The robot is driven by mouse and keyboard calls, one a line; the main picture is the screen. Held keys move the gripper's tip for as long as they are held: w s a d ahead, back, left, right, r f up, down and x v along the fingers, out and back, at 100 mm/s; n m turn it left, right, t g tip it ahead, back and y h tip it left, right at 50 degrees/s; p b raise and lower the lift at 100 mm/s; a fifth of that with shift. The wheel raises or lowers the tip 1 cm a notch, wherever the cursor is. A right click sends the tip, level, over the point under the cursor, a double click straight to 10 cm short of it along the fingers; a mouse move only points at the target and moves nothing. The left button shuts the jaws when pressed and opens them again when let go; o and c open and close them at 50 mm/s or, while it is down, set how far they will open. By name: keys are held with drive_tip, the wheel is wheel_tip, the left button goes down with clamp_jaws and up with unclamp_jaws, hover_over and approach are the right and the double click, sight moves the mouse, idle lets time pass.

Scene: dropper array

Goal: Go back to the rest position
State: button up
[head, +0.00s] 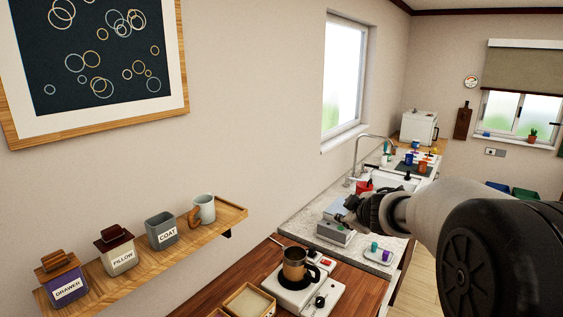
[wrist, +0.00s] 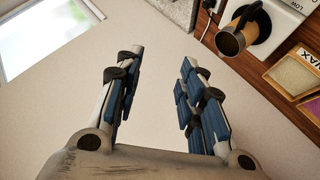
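My gripper (head: 348,214) is at the end of my arm, which reaches in from the right in the head view, over the grey speckled counter. In the wrist view, my gripper (wrist: 163,58) has its two blue-padded fingers apart with nothing between them. Plain wall shows behind the gap. In the head view the fingertips are small and partly lost against a grey device behind them.
A brown pot (head: 295,266) sits on a white warmer (head: 301,292), left of my gripper. A wooden shelf (head: 155,264) holds labelled jars and a mug (head: 204,209). Behind my gripper are a grey device (head: 333,233), a small plate (head: 378,257) and a faucet (head: 372,141).

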drive_tip(key=s+d+r+m+g+h+b, duration=0.1)
drive_tip(key=s+d+m+h+b, duration=0.2)
drive_tip(key=s, duration=0.7)
drive_tip(key=s+d+r+m+g+h+b, duration=0.15)
drive_tip(key=s+m, duration=0.35)
drive_tip(key=s, duration=0.5)
drive_tip(key=s+a+f+m+g+y+b, duration=0.1)
drive_tip(key=s+a+f, duration=0.2)
drive_tip(key=s+f, duration=0.2)
drive_tip(key=s+a+f+m+g+y+b, duration=0.1)
drive_tip(key=s+f, duration=0.4)
drive_tip(key=s, duration=0.7)
drive_tip(key=s+a+f+g+y+b, duration=0.1)
drive_tip(key=s+a+f+g, duration=0.1)
drive_tip(key=s+a+f, duration=0.3)
drive_tip(key=s, duration=0.3)
drive_tip(key=shift+s+m+g+y, duration=0.3)
drive_tip(key=shift+m+g+y, duration=0.05)
drive_tip(key=shift+m, duration=0.05)
